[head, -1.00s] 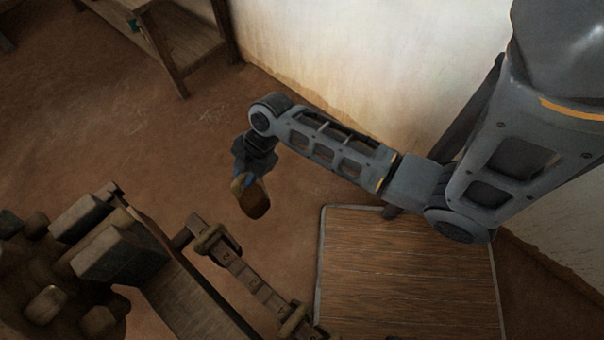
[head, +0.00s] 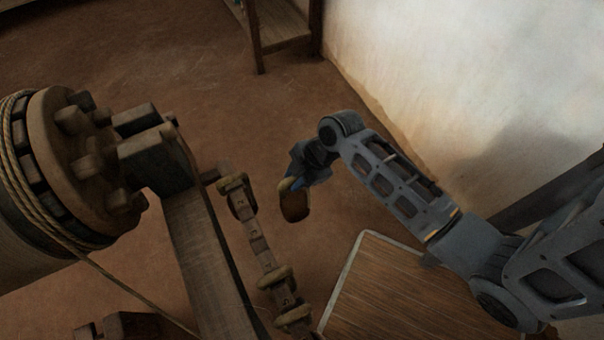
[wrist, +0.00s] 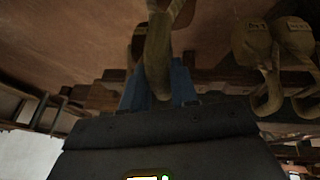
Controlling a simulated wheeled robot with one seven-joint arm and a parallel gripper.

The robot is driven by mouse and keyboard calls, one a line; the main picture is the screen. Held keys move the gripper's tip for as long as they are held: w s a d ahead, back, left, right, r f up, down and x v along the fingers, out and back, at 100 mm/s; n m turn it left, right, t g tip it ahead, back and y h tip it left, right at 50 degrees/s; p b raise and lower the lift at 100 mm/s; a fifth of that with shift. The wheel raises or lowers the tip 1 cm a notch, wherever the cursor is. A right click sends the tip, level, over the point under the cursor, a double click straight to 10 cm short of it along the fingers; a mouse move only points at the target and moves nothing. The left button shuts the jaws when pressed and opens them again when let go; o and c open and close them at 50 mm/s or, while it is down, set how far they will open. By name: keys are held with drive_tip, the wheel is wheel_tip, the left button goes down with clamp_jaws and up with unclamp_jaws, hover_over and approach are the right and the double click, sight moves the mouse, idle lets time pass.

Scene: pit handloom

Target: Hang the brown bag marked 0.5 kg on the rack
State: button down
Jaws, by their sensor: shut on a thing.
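My gripper (head: 297,183) is shut on the strap of a brown bag (head: 294,206), which hangs below it in the head view. In the wrist view the tan strap (wrist: 158,55) passes between my blue fingers (wrist: 157,85); part of the bag shows at the top edge. I cannot read a mark on it. The rack (head: 259,247) is a slim wooden rail left of the bag, with tan straps looped over it. The held bag is apart from the rail in the head view.
Other bags (wrist: 251,41) with faint marks hang at the right in the wrist view. A wooden loom beam (head: 205,250) and a pegged, roped roller (head: 75,165) stand left of the rack. A wooden panel (head: 395,290) lies at lower right. Bare floor (head: 200,90) is open behind.

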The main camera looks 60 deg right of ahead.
drive_tip(key=shift+w+a+f+b, duration=0.15)
drive_tip(key=shift+w+a+b, duration=0.45)
drive_tip(key=shift+w+a, duration=1)
drive_tip(key=shift+w+a+f+b, duration=0.1)
drive_tip(key=shift+w+a+b, duration=0.45)
drive_tip(key=shift+w+a, duration=1.1)
drive_tip(key=shift+w+a+f+b, duration=0.15)
drive_tip(key=shift+w+a+b, duration=0.6)
drive_tip(key=shift+a, duration=1.6)
drive_tip(key=shift+w+f, duration=0.1)
drive_tip(key=shift+f, duration=0.75)
drive_tip(key=shift+f, duration=0.3)
drive_tip(key=c, duration=0.8)
unclamp_jaws()
drive_tip(key=shift+f, duration=0.1)
drive_tip(key=shift+v, duration=4)
